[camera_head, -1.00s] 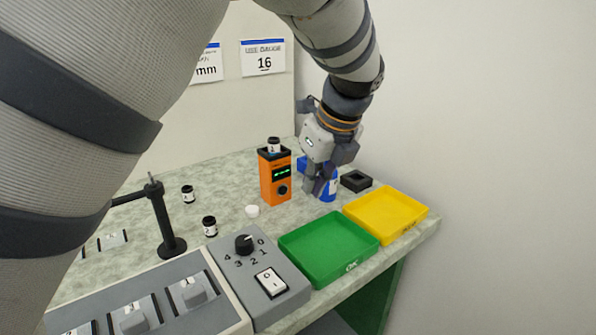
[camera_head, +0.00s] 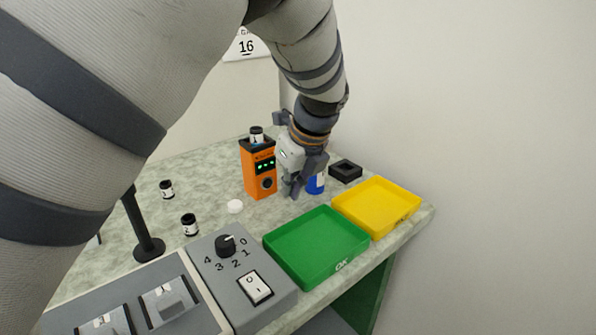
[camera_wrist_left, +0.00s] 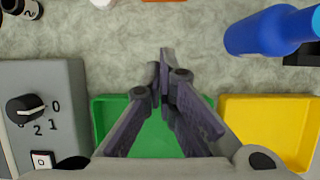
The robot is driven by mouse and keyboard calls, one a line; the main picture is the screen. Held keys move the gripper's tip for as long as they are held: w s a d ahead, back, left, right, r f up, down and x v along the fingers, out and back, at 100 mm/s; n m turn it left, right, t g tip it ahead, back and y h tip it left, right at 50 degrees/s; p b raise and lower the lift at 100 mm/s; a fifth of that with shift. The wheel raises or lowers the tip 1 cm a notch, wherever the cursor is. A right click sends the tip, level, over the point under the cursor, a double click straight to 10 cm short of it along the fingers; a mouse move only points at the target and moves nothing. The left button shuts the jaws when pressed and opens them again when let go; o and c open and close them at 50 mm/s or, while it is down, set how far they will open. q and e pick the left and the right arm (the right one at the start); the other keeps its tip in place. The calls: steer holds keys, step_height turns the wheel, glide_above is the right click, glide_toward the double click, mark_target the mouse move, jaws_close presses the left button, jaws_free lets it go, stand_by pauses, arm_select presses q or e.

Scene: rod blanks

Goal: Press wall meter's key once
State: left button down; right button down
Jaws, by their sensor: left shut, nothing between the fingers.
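The orange meter (camera_head: 259,169) stands upright on the bench in the head view. It has a small dark display with green marks, and a round dark key (camera_head: 268,183) low on its front. A dark-capped vial (camera_head: 257,135) sits in its top. My left gripper (camera_head: 291,192) is shut and empty, pointing down just right of the meter and apart from its key, as far as I can tell. In the wrist view its closed fingers (camera_wrist_left: 166,60) point toward the bench, and the meter's front is out of that view. My right gripper is not in view.
A green tray (camera_head: 318,248) and a yellow tray (camera_head: 377,207) lie in front and right. A grey switch box (camera_head: 240,275), small vials and a white cap (camera_head: 235,206) are to the left.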

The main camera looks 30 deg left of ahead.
mark_target(268, 184)
arm_select(q)
steer(key=x, duration=0.3)
steer(key=shift+w+a+f, duration=0.15)
steer(key=shift+a+f, duration=0.1)
steer(key=shift+a, duration=0.05)
steer(key=shift+w+a+r, duration=0.1)
steer(key=shift+w+a, duration=0.1)
steer(key=shift+a, duration=0.35)
steer(key=shift+w+a+r, duration=0.1)
steer(key=shift+w+a, duration=0.15)
steer(key=shift+a, duration=0.35)
steer(key=shift+w+a, duration=0.15)
steer(key=shift+a, duration=0.25)
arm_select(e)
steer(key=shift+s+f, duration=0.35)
arm_select(q)
steer(key=shift+a+r, duration=0.1)
